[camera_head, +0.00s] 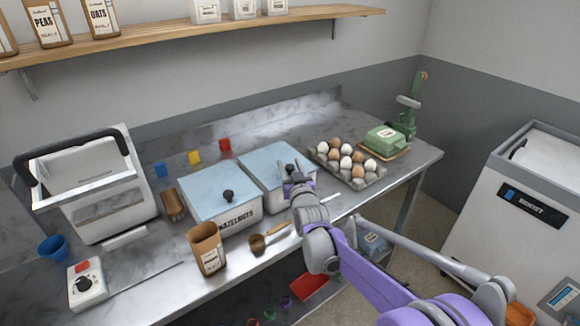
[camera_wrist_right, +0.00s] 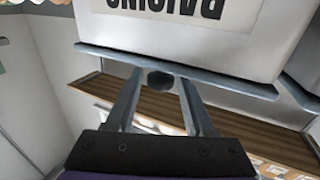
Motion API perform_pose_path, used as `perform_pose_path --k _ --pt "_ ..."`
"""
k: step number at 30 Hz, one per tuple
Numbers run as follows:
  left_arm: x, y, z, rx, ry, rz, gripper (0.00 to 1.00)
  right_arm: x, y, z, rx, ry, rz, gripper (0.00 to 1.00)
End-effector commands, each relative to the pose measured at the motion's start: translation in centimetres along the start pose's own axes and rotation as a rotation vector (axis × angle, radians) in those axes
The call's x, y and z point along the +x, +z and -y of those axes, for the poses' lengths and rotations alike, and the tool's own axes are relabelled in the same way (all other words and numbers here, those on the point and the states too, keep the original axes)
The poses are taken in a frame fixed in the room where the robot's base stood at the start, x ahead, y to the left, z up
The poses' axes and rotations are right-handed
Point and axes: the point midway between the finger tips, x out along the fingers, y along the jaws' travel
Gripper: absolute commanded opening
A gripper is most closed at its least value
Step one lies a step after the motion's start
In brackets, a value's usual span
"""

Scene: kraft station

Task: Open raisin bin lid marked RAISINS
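The raisin bin is the right one of two white bins with blue-grey lids; its lid (camera_head: 262,160) lies shut on it. In the right wrist view the bin (camera_wrist_right: 205,30) appears upside down with part of its RAISINS label, and the lid edge (camera_wrist_right: 180,70) shows side-on. The dark lid knob (camera_wrist_right: 158,80) sits between the fingertips of my right gripper (camera_wrist_right: 160,85). The fingers are apart, with gaps on both sides of the knob. In the head view my right gripper (camera_head: 295,174) covers the bin's front right part. My left gripper is not in view.
The HAZELNUTS bin (camera_head: 226,217) stands close on the left, its lid shut. A wall shelf (camera_head: 200,34) runs above.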

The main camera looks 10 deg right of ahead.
Motion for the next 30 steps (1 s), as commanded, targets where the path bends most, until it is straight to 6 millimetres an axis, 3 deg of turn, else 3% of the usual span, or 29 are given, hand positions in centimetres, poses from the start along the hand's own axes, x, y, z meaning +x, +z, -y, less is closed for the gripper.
perform_pose_path --k 1,8,30 --pt "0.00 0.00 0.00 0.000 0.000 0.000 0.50 -0.01 0.00 0.00 0.000 0.000 0.000 0.43" --pt "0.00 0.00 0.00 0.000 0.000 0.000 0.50 -0.02 -0.01 0.00 0.000 0.000 0.000 0.01" --pt "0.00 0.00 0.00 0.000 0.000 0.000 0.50 -0.02 -0.01 0.00 0.000 0.000 0.000 0.00"
